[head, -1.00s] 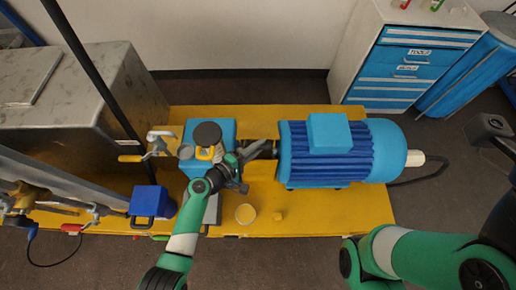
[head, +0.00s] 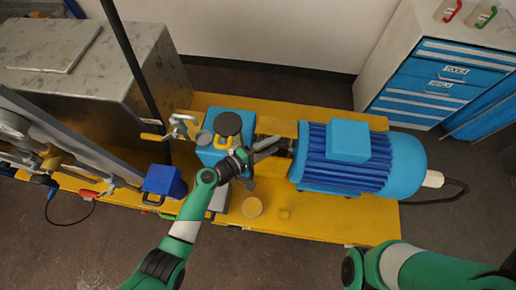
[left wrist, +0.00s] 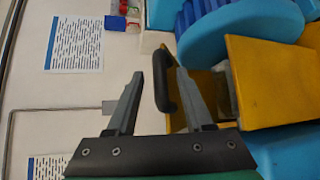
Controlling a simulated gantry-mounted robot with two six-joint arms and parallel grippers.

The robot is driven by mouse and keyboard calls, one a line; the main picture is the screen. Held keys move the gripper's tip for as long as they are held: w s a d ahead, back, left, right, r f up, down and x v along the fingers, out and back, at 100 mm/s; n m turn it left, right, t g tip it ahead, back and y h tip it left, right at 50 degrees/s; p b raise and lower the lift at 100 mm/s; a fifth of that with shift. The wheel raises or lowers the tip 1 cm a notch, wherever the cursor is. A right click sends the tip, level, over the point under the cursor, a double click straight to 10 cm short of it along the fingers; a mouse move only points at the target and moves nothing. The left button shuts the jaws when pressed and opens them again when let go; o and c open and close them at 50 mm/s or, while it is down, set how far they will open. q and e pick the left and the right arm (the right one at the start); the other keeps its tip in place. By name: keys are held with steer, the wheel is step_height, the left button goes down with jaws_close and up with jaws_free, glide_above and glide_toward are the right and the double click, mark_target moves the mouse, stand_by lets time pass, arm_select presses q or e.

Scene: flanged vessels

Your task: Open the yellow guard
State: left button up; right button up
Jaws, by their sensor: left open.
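The yellow guard (head: 276,126) sits between the blue pump housing (head: 212,155) and the blue motor (head: 360,158) in the head view. In the left wrist view the guard (left wrist: 272,85) shows as yellow plates on the right, with a black handle (left wrist: 163,80) at its left side. My left gripper (head: 278,148) is at the guard, its arm coming from below. In the left wrist view the left gripper (left wrist: 161,75) is open, with the handle between its two fingers, nearer the right one. Contact cannot be told. My right arm shows at the lower right; its gripper is out of view.
A blue box (head: 164,182) and valves (head: 180,127) stand left. A drawer cabinet (head: 440,75) stands at the back right. A dark upright pole (head: 130,70) rises at the left.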

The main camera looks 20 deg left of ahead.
arm_select(q)
steer(key=p+v, duration=0.1)
steer(key=v, duration=0.9)
steer(key=shift+p, duration=0.35)
